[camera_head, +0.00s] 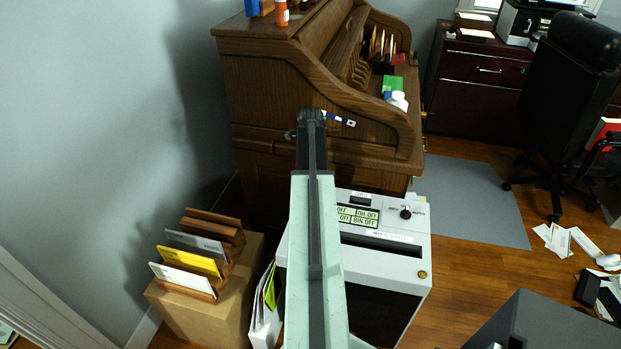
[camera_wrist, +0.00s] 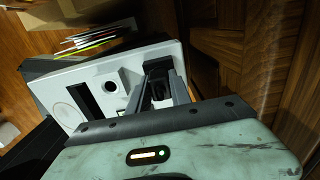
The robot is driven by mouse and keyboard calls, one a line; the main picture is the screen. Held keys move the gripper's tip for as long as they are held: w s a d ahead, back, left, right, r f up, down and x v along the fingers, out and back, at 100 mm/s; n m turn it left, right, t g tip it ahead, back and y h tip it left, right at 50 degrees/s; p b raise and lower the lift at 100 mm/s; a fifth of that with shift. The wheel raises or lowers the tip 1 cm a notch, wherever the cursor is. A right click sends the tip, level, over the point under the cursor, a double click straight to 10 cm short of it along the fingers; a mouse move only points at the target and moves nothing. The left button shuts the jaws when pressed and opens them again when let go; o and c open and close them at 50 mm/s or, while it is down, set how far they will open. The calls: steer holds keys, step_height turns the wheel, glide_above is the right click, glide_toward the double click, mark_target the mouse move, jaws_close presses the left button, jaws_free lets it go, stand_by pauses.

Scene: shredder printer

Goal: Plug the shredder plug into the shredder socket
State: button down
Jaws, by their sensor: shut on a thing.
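The shredder top (camera_wrist: 55,85) also shows at left in the wrist view, with a dark slot and a round dark knob or hole. My arm hides part of the shredder and the desk front.
The roll-top desk (camera_head: 262,85) stands close around my gripper. A cardboard box (camera_head: 228,290) with a letter rack (camera_head: 205,250) is at left. An office chair (camera_head: 575,80) and scattered papers (camera_head: 560,238) are at right. The grey mat (camera_head: 465,200) is clear.

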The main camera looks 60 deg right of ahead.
steer(key=shift+f+b, duration=0.4)
steer(key=shift+f, duration=0.1)
steer(key=c, duration=1.1)
jaws_free()
steer(key=shift+r, duration=0.2)
step_height(320, 180, up, 8)
steer(key=p, duration=0.8)
steer(key=shift+f, duration=0.25)
